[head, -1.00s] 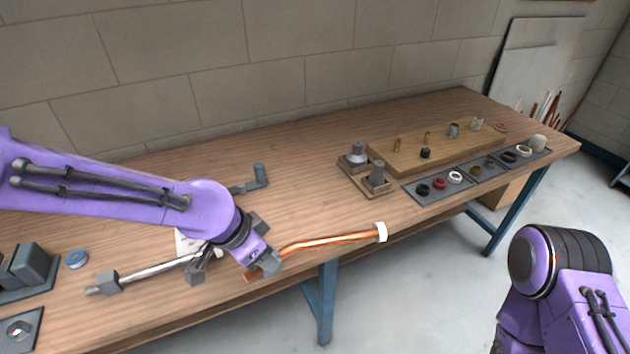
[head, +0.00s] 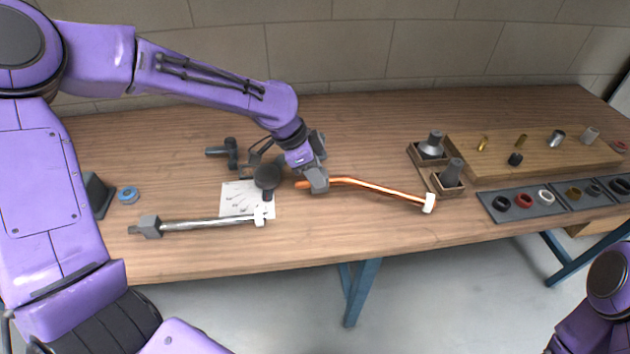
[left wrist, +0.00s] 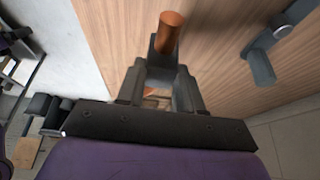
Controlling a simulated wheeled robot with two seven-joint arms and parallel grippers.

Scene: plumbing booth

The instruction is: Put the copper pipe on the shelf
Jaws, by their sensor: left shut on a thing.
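The copper pipe (head: 375,187) is a bent orange tube with a white fitting (head: 429,203) on its right end. My left gripper (head: 316,184) is shut on the pipe near its left end, above the wooden workbench (head: 330,235). I cannot tell whether the pipe touches the bench. In the left wrist view, the pipe's end (left wrist: 169,32) sticks out beyond the jaws of my left gripper (left wrist: 165,75). My right gripper is not in view; only part of my right arm shows at the lower right. No shelf can be made out in these frames.
A long metal tool (head: 205,224) and a white sheet (head: 240,199) lie left of the gripper. A dark grey tool (head: 228,152) lies behind. At right are a holder with grey fittings (head: 452,173), a wooden board (head: 540,165) and trays of rings (head: 515,210).

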